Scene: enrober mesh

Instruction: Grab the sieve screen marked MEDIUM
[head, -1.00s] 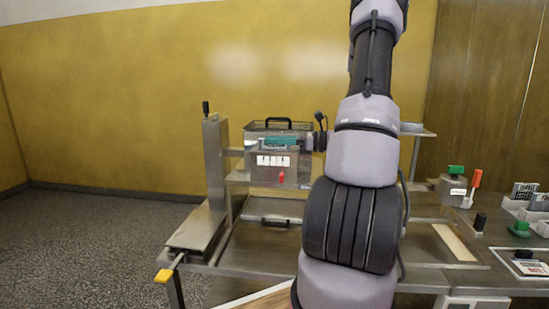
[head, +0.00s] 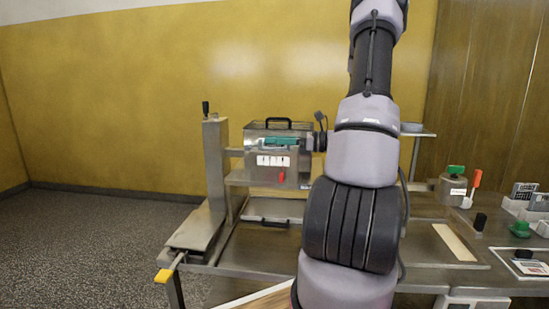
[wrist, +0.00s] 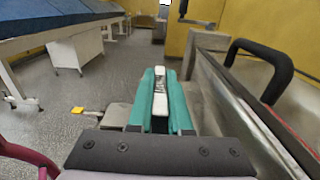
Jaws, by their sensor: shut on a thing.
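My gripper (wrist: 160,72) has teal fingers, shut on a narrow pale piece (wrist: 160,105) with small dark marks. The marks are too small to read, so I cannot tell whether they say MEDIUM. In the head view my gripper (head: 281,142) points left, across the front of a metal box (head: 300,175). The fingers hide part of the box front, and I cannot make out the held piece there. White labels (head: 273,161) with unreadable dark marks sit just below the fingers.
The box has a black top handle (head: 277,120); its wall is close on the right in the wrist view. A red tag (head: 281,178) hangs at its front. A metal post (head: 214,160) stands left. Below lies a panel with a black handle (head: 270,222). Small items crowd the bench's right side.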

